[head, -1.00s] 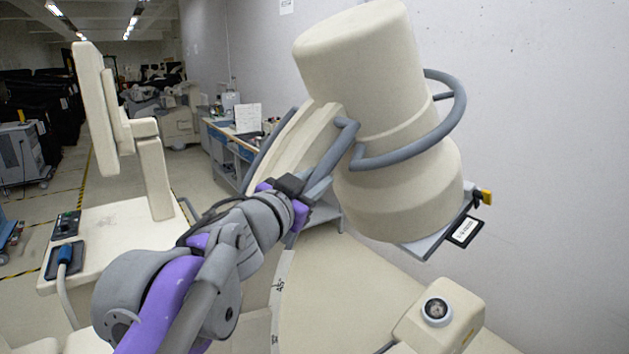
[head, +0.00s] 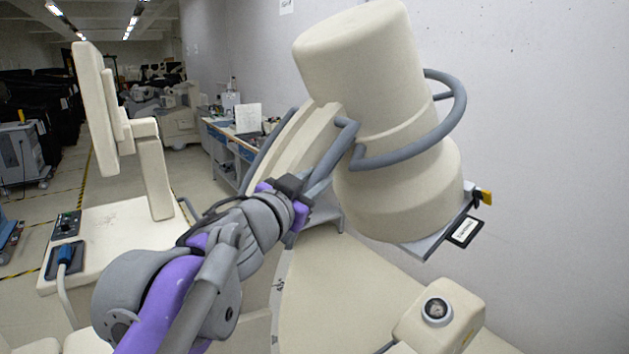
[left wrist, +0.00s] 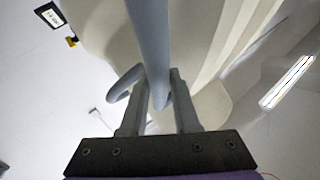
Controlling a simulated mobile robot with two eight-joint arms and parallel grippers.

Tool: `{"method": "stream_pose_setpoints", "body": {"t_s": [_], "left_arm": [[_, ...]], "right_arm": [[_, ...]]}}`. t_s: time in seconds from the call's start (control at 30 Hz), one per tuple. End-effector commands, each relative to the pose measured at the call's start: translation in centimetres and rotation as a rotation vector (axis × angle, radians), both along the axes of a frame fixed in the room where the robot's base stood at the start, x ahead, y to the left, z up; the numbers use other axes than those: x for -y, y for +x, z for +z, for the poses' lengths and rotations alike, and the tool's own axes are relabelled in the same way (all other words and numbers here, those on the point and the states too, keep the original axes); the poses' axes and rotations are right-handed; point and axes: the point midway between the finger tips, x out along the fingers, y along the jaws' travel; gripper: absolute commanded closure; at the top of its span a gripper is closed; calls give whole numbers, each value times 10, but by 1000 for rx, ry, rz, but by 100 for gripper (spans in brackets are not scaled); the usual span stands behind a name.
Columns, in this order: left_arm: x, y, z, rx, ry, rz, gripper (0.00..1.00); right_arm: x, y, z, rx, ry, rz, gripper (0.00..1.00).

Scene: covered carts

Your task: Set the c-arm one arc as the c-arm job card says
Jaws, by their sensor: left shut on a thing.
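The C-arm one has a cream arc (head: 300,150) with a large cream cylindrical head (head: 375,110) at its upper end, tilted. A grey handle bar (head: 335,158) runs along the arc beside the head. My left gripper (head: 303,190) is shut on this bar; in the left wrist view the grey bar (left wrist: 150,45) passes between the two fingers (left wrist: 160,105). Marks (head: 279,285) on the arc's side are too small to read surely. A black-edged label (head: 465,232) hangs at the head's lower plate. The right gripper is not in view.
A cream unit with a round dial (head: 437,310) stands at lower right. A monitor cart (head: 110,245) with a control panel is at left. A bench (head: 225,145) with a white sheet stands behind. A grey wall is close at right.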

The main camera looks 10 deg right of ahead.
Motion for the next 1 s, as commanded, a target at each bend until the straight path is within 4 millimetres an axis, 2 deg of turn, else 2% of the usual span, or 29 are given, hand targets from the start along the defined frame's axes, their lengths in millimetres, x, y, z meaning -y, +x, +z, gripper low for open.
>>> {"method": "stream_pose_setpoints", "body": {"t_s": [0.23,0.5,0.77,0.8,0.93,1.0], "left_arm": [[-1,0,-1,-2,-4,1,100],[-12,-4,-18,6,-29,3,100],[-12,-4,-16,9,-30,1,100],[-12,-4,-15,10,-31,0,68],[-12,-4,-15,10,-30,0,44],[-12,-4,-15,10,-30,0,42]], "right_arm": [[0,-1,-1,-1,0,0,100],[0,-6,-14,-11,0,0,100],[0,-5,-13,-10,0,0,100],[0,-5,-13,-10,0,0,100],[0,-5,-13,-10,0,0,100],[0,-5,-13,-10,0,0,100]]}}
